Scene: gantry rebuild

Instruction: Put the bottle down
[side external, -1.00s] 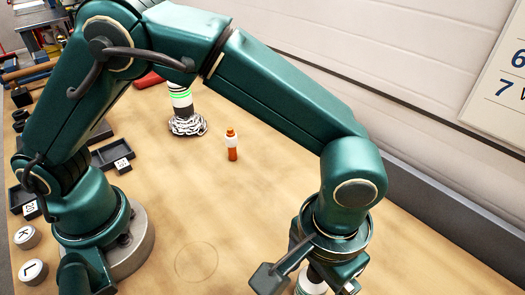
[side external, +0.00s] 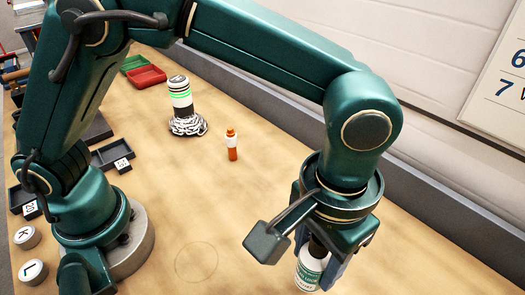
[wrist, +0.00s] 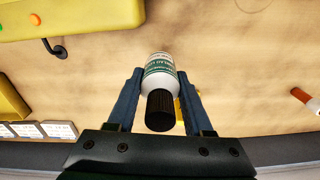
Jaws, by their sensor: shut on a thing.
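The bottle (side external: 309,270) is white with a green label and a dark cap. My gripper (side external: 318,262) is shut around it, near the bottom edge of the side view. In the wrist view the bottle (wrist: 160,68) sits between the two blue fingers of my gripper (wrist: 160,85), its black ribbed cap towards the camera. In the side view the bottle looks roughly upright. Its base is cut off or at the frame's edge, so I cannot tell if it touches the table.
A faint ring (side external: 196,263) marks the wooden table. A small orange bottle (side external: 232,147) and a banded cylinder (side external: 181,98) stand farther back. Red (side external: 146,77) and green trays lie behind. Yellow objects (wrist: 70,15) lie at the wrist view's left. The table's middle is clear.

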